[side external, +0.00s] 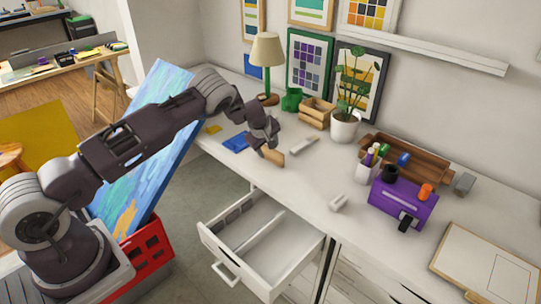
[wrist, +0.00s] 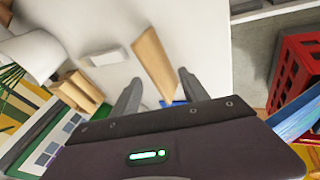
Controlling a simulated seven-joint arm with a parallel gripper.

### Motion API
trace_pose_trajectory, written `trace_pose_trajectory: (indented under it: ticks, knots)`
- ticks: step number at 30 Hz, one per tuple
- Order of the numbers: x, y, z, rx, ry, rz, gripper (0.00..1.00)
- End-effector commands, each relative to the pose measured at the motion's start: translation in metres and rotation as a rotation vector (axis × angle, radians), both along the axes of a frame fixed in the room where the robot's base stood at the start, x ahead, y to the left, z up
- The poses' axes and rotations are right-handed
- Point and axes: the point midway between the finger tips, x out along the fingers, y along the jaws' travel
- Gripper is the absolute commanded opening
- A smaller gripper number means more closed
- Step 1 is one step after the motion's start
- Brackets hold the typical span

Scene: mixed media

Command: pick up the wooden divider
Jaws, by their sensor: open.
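The wooden divider (wrist: 153,62) is a flat, light-brown strip. In the side external view the divider (side external: 273,157) shows at the fingertips of my gripper (side external: 266,147), low over the white counter. I cannot tell whether a finger touches it.
A blue item (side external: 236,142) lies left of my gripper on the counter (side external: 300,185). A small white block (side external: 304,145) lies to the right. A wooden box (side external: 316,113) and a potted plant (side external: 345,126) stand behind. An open drawer (side external: 262,240) juts out in front.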

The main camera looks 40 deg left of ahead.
Motion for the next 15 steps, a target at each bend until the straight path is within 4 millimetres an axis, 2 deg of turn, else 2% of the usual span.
trace_pose_trajectory:
  ticks: [2,6,13,15]
  knots:
    - [0.007,0.003,-0.016,0.004,0.002,-0.005,0.52]
    - [0.014,0.008,-0.029,0.003,0.000,-0.002,0.52]
    - [0.015,0.008,-0.030,0.000,0.000,0.000,0.52]
    - [0.015,0.008,-0.030,0.000,0.000,0.000,0.41]
